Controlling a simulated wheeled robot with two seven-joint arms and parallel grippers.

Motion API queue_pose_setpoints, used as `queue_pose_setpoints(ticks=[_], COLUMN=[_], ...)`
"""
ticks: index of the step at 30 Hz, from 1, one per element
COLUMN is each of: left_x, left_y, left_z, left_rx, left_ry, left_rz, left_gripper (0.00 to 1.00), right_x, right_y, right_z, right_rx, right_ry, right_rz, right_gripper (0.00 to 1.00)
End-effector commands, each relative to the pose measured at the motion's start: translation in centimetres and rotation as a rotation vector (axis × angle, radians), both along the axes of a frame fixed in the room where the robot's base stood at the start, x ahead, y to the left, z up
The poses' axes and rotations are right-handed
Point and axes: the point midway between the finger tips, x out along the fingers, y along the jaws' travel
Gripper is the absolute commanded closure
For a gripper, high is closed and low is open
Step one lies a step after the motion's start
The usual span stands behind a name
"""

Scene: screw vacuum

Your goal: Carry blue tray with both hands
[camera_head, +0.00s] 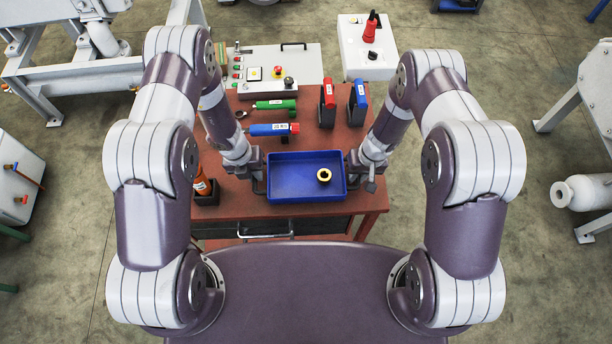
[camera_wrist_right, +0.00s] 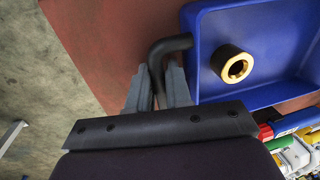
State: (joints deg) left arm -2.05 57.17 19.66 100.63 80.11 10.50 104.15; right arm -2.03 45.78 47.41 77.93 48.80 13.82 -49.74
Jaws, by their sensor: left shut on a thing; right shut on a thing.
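The blue tray (camera_head: 290,176) is at the front of the red-brown table in the head view, between my two grippers. The tray and the ring (camera_wrist_right: 237,65) also show in the right wrist view. My left gripper (camera_head: 260,184) is at the tray's left side, shut on the left handle, which is mostly hidden. My right gripper (camera_wrist_right: 160,88) is shut on the tray's black right handle (camera_wrist_right: 172,46). I cannot tell whether the tray touches the table.
The table (camera_head: 240,212) also holds green and blue tools (camera_head: 270,129), red and blue upright boxes (camera_head: 327,102) behind the tray, and an orange tool in a black holder (camera_head: 205,190) at the left. A control panel (camera_head: 277,66) stands at the back.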

Motion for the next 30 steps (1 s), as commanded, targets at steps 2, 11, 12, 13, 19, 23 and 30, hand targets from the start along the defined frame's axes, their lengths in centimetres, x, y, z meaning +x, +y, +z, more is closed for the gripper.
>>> queue_pose_setpoints(ticks=[2,11,12,13,19,23,30], left_x=[0.1,0.1,0.1,0.1,0.1,0.1,0.1], left_y=[0.0,0.0,0.0,0.0,0.0,0.0,0.0], left_z=[0.0,0.1,0.1,0.1,0.2,1.1,4.5], left_rx=[0.001,0.001,0.001,0.001,0.001,0.001,0.001], left_ry=[-0.002,-0.002,-0.002,-0.002,-0.003,-0.003,-0.002], left_rz=[0.000,0.001,0.001,0.001,0.002,0.002,0.001], left_gripper=[1.00,1.00,1.00,1.00,1.00,1.00,1.00], right_x=[0.0,0.0,0.0,0.0,0.1,0.1,0.1], right_y=[0.0,0.0,0.0,0.0,0.0,0.0,0.0], right_z=[0.0,0.0,0.0,0.0,0.2,1.0,4.5], right_rx=[0.000,-0.001,-0.001,-0.001,-0.001,-0.001,-0.001], right_ry=[-0.001,-0.001,-0.001,-0.001,-0.002,-0.002,-0.002], right_rz=[0.000,0.000,0.000,0.000,0.000,0.000,0.000], right_gripper=[1.00,1.00,1.00,1.00,1.00,1.00,1.00])
